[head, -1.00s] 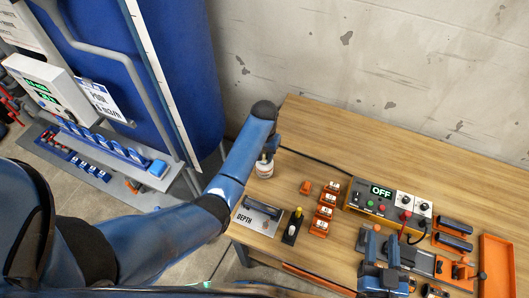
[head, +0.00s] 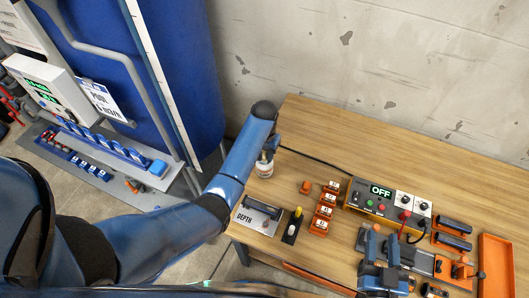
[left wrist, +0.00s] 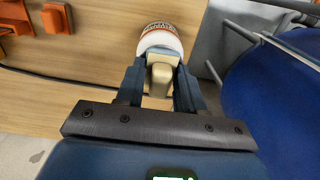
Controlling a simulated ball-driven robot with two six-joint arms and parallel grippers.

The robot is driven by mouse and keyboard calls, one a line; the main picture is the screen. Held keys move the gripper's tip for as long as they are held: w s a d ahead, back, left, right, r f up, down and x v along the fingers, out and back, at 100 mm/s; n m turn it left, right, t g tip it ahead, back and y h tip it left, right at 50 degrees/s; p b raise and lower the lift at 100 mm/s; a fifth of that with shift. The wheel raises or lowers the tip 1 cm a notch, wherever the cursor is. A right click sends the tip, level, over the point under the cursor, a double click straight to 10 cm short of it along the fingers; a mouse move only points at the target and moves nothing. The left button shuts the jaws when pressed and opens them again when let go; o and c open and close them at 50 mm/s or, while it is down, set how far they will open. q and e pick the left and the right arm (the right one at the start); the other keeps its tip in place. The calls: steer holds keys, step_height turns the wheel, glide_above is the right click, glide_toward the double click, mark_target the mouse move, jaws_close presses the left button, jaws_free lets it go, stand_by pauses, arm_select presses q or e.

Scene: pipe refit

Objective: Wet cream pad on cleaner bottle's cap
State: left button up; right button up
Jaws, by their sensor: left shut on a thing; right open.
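The cleaner bottle (head: 264,169), white with an orange and dark label, stands on the table near its left back edge. In the left wrist view the bottle (left wrist: 158,38) is just beyond my left fingertips. My left gripper (head: 268,151) is at the bottle's top. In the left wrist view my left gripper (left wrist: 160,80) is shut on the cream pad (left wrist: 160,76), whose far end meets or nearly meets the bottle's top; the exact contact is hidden. My right gripper (head: 382,250) is open over the table's front right part.
Orange numbered blocks (head: 325,207) and a small stand with a yellow-topped piece (head: 293,226) are right of the bottle. A control box reading OFF (head: 381,190) and an orange tray (head: 497,266) lie farther right. A dark cable runs behind the bottle.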

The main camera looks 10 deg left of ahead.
mark_target(265, 152)
arm_select(q)
steer(key=shift+r+p, duration=3.5)
steer(key=shift+p, duration=0.05)
